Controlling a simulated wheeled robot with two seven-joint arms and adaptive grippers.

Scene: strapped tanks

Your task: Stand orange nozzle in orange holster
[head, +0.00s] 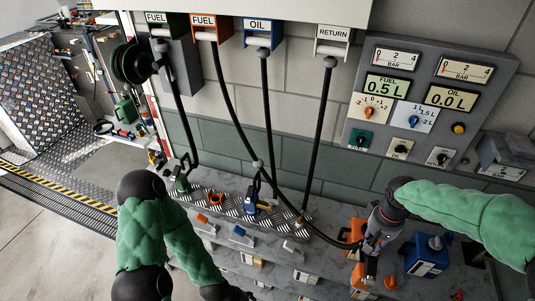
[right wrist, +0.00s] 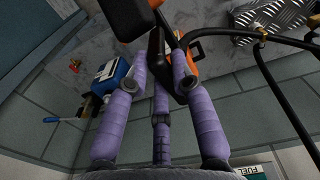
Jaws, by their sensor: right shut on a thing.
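The orange holster (head: 216,198) stands on the diamond-plate strip, left of the gripper, and looks empty.
A blue tank (head: 427,254) stands right of my right gripper. A gauge panel (head: 425,100) is on the wall.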

